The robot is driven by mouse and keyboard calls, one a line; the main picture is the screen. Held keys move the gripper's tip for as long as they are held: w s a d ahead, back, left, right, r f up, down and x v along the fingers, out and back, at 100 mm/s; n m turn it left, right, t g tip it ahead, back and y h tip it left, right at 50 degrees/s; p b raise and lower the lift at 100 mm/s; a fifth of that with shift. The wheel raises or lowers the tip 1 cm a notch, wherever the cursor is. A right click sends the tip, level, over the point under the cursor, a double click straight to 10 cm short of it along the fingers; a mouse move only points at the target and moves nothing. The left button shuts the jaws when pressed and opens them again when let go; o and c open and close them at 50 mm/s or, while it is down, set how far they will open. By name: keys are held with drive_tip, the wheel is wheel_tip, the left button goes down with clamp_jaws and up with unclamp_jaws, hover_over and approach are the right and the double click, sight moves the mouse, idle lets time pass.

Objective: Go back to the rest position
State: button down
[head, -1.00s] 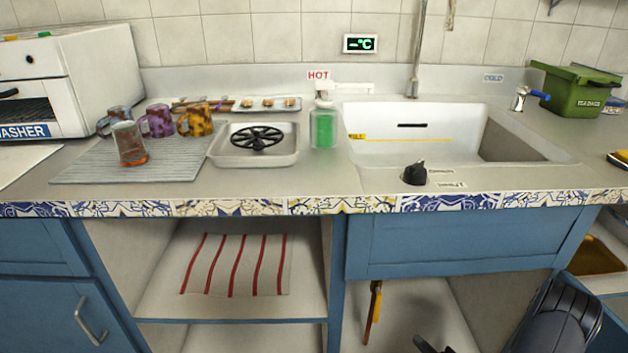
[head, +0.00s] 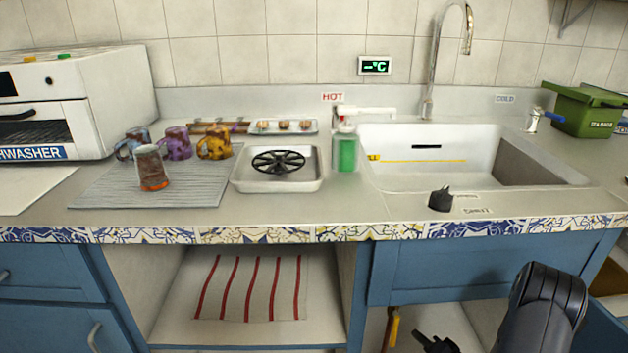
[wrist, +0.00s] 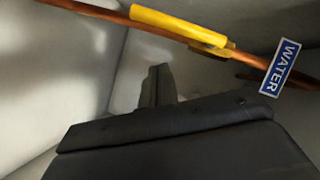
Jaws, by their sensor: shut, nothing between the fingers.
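My gripper (head: 424,338) shows at the bottom of the head view, low inside the open cabinet space under the sink. Its fingers also show in the wrist view (wrist: 158,72), dark and close together, with nothing held. My black arm (head: 545,300) comes in front of the blue cabinet at the lower right. A yellow-handled valve on a copper pipe (wrist: 185,27) is just beyond the fingers in the wrist view, apart from them. The valve handle (head: 394,325) is left of my gripper in the head view.
A blue WATER label (wrist: 281,67) hangs by the pipe. The blue cabinet front (head: 480,268) and tiled counter edge (head: 400,231) are above my gripper. A striped cloth (head: 250,288) lies on the left shelf. The sink (head: 470,178) and green box (head: 590,112) are above.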

wheel_tip(320, 180, up, 8)
drive_tip(key=n+g+h+b, duration=0.1)
drive_tip(key=n+h+b, duration=0.2)
drive_tip(key=n+h, duration=0.3)
drive_tip(key=shift+d+f+n, duration=0.25)
drive_tip(key=shift+d+n, duration=0.1)
drive_tip(key=shift+n, duration=0.25)
drive_tip(key=shift+r, duration=0.15)
